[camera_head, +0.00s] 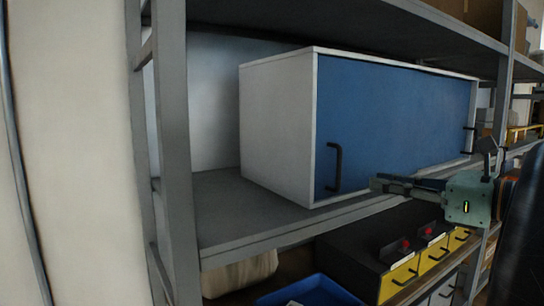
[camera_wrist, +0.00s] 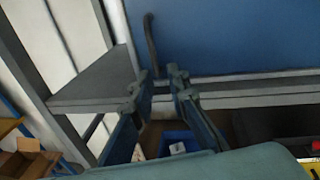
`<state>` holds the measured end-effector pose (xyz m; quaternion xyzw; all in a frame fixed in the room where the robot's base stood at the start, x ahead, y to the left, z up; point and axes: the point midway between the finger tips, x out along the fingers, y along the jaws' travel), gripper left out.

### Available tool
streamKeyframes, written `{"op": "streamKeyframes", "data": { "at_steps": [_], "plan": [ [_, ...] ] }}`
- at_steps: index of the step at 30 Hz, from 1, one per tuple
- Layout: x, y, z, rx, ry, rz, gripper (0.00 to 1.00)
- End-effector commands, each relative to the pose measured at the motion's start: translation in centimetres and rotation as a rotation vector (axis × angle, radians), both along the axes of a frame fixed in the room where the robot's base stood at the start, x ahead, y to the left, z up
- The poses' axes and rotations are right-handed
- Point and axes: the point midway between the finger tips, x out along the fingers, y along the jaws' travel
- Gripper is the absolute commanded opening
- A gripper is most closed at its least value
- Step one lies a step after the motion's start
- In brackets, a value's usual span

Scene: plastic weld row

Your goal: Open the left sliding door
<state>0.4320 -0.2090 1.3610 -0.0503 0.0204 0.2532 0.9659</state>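A white cabinet (camera_head: 277,130) with a blue front (camera_head: 400,115) stands on a grey shelf. A black upright handle (camera_head: 335,168) is at the blue front's left end, and a second dark handle (camera_head: 468,139) is at its right end. No gap shows at the left edge, and I cannot make out a seam between doors. My gripper (camera_head: 376,184) is in front of the blue front, right of the left handle and near its lower end. In the wrist view my gripper (camera_wrist: 160,82) has its fingers apart and empty, with the left handle (camera_wrist: 151,42) beyond the tips, slightly left.
The grey shelf edge (camera_head: 300,228) runs below the cabinet, and a grey rack post (camera_head: 175,150) stands left. Below are yellow-fronted drawers (camera_head: 398,279) and a blue bin (camera_head: 310,291). Another shelf (camera_head: 400,25) is above. The shelf left of the cabinet is clear.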

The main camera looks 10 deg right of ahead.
Motion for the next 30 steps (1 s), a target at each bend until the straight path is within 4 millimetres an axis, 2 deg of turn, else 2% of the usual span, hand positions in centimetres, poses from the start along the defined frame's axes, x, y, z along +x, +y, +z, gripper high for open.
{"op": "streamKeyframes", "data": {
  "at_steps": [3, 7, 21, 30],
  "plan": [
    [-0.9, 0.4, 0.9, 0.091, -0.01, 0.023, 0.15],
    [-0.6, 1.0, 1.1, 0.116, -0.012, 0.036, 0.15],
    [6.3, 5.2, 1.1, 0.11, -0.011, 0.035, 0.15],
    [8.1, 6.2, 1.0, 0.109, -0.011, 0.032, 0.15]
  ]
}}
